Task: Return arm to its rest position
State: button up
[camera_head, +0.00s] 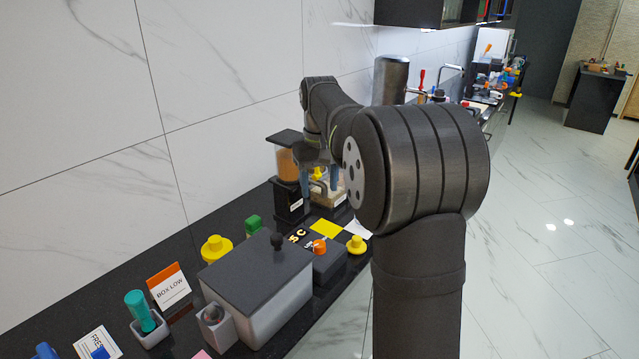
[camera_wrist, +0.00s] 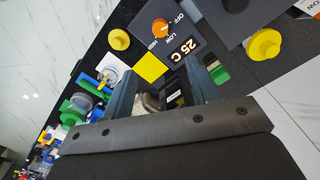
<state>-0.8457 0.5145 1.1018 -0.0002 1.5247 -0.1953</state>
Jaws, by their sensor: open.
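My gripper (camera_head: 320,183) hangs over the far part of the dark counter, beside the dispenser with orange contents (camera_head: 287,165). Its two blue-grey fingers point down and stand apart, with nothing held between them. In the wrist view the spread fingers of my gripper (camera_wrist: 162,82) frame a dark body with a small white label (camera_wrist: 172,97) and a greyish rounded part, which lie beyond them. My arm reaches forward from the right and hides part of the counter behind it.
Near the front stand a grey lidded box (camera_head: 262,275), a sign reading BOX LOW (camera_head: 170,287) and a teal-handled item (camera_head: 140,310). The marble floor at right (camera_head: 540,270) is clear.

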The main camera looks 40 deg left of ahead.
aim_at(319, 244)
jog(key=shift+f, duration=0.1)
dwell(0.4)
notch_tip(319, 244, down, 17)
jog(key=shift+f, duration=0.15)
dwell(0.5)
jog(key=m, duration=1.4)
jog(key=shift+a, duration=0.1)
dwell(2.2)
jog(key=shift+o, duration=0.3)
